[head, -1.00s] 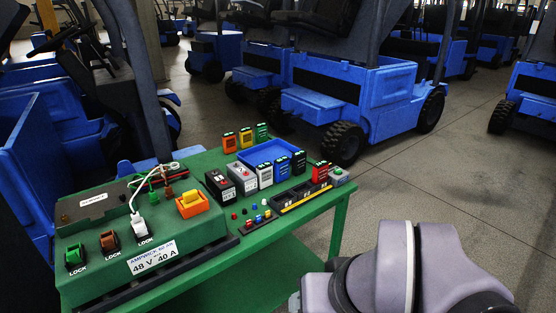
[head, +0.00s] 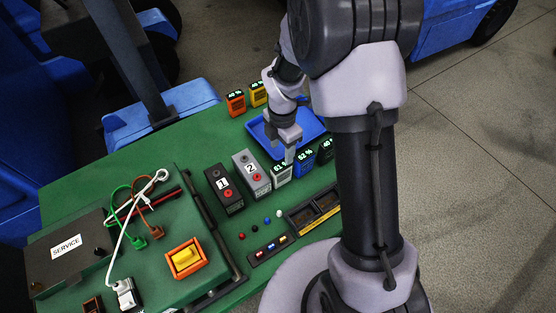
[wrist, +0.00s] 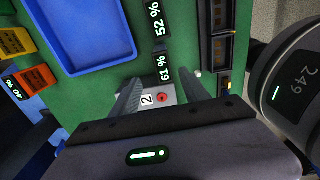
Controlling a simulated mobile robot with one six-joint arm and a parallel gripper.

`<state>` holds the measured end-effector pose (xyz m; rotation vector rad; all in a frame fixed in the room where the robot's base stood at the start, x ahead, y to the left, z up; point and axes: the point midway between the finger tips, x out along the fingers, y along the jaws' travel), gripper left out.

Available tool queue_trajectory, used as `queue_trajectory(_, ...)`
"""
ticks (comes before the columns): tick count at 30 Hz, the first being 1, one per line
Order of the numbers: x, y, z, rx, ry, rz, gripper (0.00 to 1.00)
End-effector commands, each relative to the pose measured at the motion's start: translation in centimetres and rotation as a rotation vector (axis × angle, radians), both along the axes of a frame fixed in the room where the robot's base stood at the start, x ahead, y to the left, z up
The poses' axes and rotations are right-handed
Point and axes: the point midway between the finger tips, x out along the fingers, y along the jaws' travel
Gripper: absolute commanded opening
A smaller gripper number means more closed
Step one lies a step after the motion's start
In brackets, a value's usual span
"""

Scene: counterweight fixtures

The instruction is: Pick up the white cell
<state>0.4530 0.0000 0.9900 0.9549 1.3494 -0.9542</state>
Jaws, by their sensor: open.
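The white cell (head: 281,176) stands upright on the green table, with a dark top reading 61 %. It is between the grey block marked 2 and a blue cell. In the wrist view its dark top (wrist: 165,68) shows between and just beyond my fingertips. My gripper (head: 288,155) is open and empty, pointing down, close above the cell's far side. In the wrist view the fingers of my gripper (wrist: 167,80) are spread to either side of the cell's line. I cannot tell whether a finger touches it.
The blue cell (head: 303,163) reading 52 % stands close on the right. The grey block 2 (head: 250,175) and dark block 1 (head: 222,190) stand on the left. A blue tray (head: 258,134) lies behind, and a black slotted rack (head: 313,211) in front.

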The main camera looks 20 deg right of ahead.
Motion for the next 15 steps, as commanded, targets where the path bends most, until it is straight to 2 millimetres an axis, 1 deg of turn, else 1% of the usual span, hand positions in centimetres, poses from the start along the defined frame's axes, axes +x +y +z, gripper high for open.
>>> queue_trajectory(1,-0.1,0.0,-2.1,0.000,0.003,0.000,0.54)
queue_trajectory(3,-0.1,0.0,-3.9,0.000,0.003,-0.001,0.54)
queue_trajectory(6,-0.1,0.0,-5.8,0.000,0.001,-0.002,0.54)
queue_trajectory(11,-0.3,0.1,-7.6,0.000,0.000,-0.003,0.54)
queue_trajectory(15,-1.0,0.3,-10.6,0.000,0.001,-0.002,0.54)
